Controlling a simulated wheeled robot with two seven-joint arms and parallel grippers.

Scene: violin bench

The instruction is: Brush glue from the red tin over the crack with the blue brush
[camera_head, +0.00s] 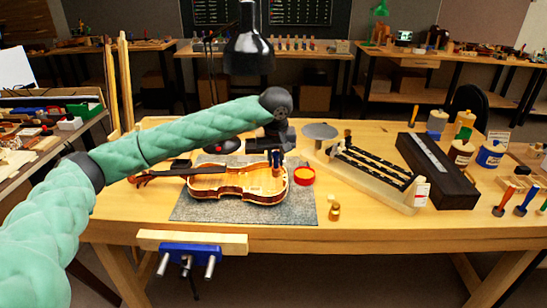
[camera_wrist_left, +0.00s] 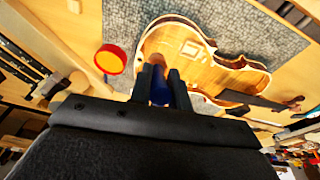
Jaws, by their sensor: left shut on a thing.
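My left gripper (camera_head: 277,153) is shut on the blue brush (camera_wrist_left: 160,88), whose blue handle shows between the fingers in the left wrist view. The brush points down over the right end of the violin (camera_head: 225,186); I cannot tell whether its tip touches. The violin lies on a grey mat (camera_head: 195,210), neck to the left. The red tin (camera_head: 304,175) stands open just right of the violin. In the left wrist view the tin (camera_wrist_left: 110,60) shows amber contents. I cannot make out the crack clearly; a paler patch (camera_wrist_left: 192,47) shows on the violin's top. My right gripper is out of view.
A small brown jar (camera_head: 334,212) stands right of the mat. A round grey disc (camera_head: 320,131), a pale rack with black bars (camera_head: 370,175) and a dark long box (camera_head: 436,172) stand further right. A black lamp (camera_head: 248,50) hangs behind.

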